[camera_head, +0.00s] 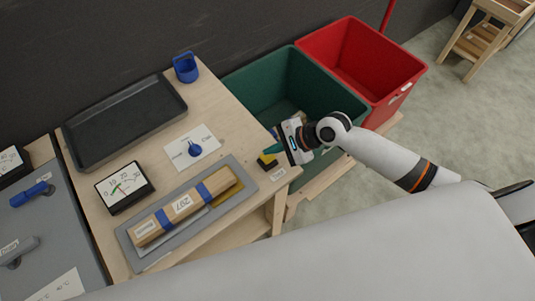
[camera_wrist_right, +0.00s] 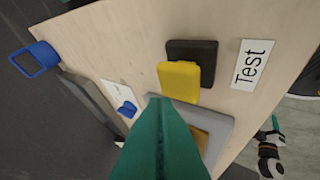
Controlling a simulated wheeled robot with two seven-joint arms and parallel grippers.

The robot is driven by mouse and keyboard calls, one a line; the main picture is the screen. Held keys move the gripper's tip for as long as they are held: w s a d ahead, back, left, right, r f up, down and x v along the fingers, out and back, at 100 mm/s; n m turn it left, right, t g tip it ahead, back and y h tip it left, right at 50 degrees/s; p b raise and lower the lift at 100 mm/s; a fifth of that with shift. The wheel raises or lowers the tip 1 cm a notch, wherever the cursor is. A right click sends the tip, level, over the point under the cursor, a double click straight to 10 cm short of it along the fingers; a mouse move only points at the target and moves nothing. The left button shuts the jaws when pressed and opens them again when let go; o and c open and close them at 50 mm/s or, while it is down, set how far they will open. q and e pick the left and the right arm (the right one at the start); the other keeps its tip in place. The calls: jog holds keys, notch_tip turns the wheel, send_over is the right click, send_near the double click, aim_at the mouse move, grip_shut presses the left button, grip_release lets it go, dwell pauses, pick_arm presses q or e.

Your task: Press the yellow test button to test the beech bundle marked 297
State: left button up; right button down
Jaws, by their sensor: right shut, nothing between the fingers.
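The yellow test button (camera_wrist_right: 180,82) sits on a black base (camera_wrist_right: 190,50) beside a "Test" label (camera_wrist_right: 251,64) in the right wrist view. In the head view the button (camera_head: 267,160) is partly covered by my right gripper (camera_head: 273,147). My right gripper is shut and empty, its green fingertips (camera_wrist_right: 160,102) close to the button; I cannot tell whether they touch it. My left gripper (camera_wrist_right: 270,152) seems to show small in the right wrist view.
A dial gauge (camera_head: 125,188), a blue knob on a white card (camera_head: 193,149), a black tray (camera_head: 125,120) and a blue holder (camera_head: 186,67) are on the bench. Green (camera_head: 282,76) and red (camera_head: 360,55) bins stand beyond the right arm.

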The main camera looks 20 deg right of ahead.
aim_at(272, 157)
jog(key=shift+f, duration=0.1)
jog(key=shift+f, duration=0.3)
jog(key=shift+f+b, duration=0.3)
jog(key=shift+f, duration=0.7)
dwell(0.9)
dwell(0.4)
jog(key=shift+r+p, duration=1.4)
jog(key=shift+p, duration=0.25)
jog(key=shift+r, duration=0.1)
notch_tip(272, 157, up, 5)
jog(key=p, duration=0.6)
